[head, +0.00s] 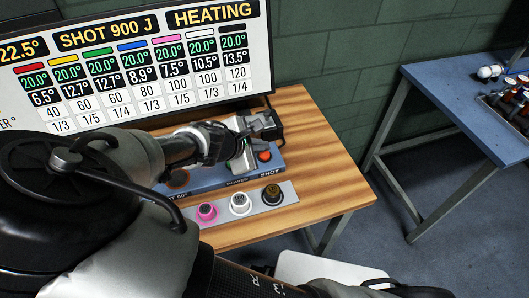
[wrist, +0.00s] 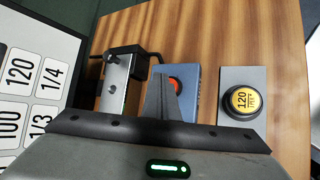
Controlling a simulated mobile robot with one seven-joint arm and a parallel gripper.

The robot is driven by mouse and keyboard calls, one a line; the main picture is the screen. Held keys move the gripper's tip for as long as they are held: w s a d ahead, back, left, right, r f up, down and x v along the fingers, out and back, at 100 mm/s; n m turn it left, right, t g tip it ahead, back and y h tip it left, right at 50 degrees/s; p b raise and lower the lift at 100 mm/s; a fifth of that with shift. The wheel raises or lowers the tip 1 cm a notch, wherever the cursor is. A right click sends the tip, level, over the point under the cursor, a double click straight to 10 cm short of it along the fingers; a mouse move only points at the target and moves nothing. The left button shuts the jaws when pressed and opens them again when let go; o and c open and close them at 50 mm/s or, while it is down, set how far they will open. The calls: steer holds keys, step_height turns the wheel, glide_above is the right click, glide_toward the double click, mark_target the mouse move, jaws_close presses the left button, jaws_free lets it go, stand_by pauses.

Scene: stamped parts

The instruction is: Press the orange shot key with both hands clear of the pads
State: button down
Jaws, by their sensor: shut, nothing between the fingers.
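The orange shot key (head: 264,155) is a round button at the right end of a blue box (head: 215,186) on the wooden table. The box front reads POWER and SHOT. In the wrist view the orange key (wrist: 175,85) is partly hidden behind my shut, empty gripper (wrist: 159,80), whose tip shows just left of it. I cannot tell whether the tip touches the key. A metal post with a black clamp (wrist: 124,52) stands left of the key. Its silver side also shows in the head view. Any pads are not clearly visible.
The screen (head: 130,60) reads SHOT 900 J and HEATING. A grey strip in front of the box holds pink (head: 207,213), white (head: 240,203) and black-and-yellow (head: 272,194) round pieces. The table right of them is bare. A blue bench (head: 440,95) stands at the right.

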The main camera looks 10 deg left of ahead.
mark_target(262, 156)
steer(key=shift+r+p, duration=2.4)
steer(key=shift+r, duration=0.15)
steer(key=shift+f, duration=0.1)
steer(key=shift+d, duration=0.1)
